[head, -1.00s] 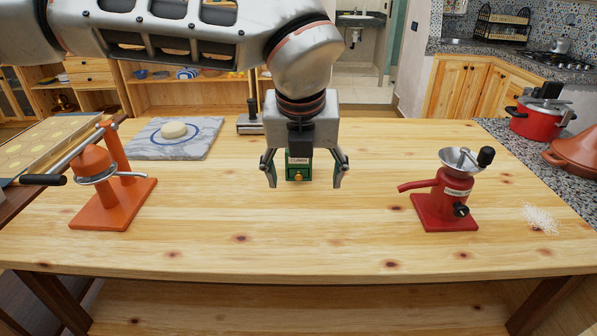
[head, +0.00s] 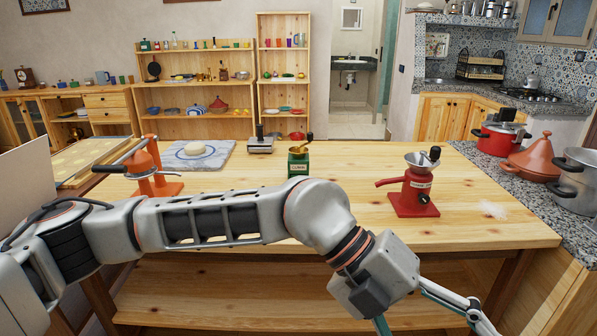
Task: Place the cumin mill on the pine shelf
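The cumin mill (head: 298,164), a small green box with a brass bowl, a dark-knobbed crank and a "CUMIN" label, stands upright on the pine table (head: 475,228) towards its back. My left gripper (head: 428,322) is low at the front right of the table, apart from the mill. Its fingers are spread and nothing shows between them; one is cut by the bottom edge. A bare pine shelf (head: 215,285) lies under the tabletop, partly hidden by my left arm. Pine shelf units (head: 203,127) with crockery also stand against the back wall. My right gripper is out of view.
A red mill (head: 415,190) stands at right beside white grains (head: 492,209). An orange mill (head: 150,170) is at left, partly behind my arm. A marble slab (head: 220,160) with dough and a scale (head: 262,142) are at the back. The table's middle right is clear.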

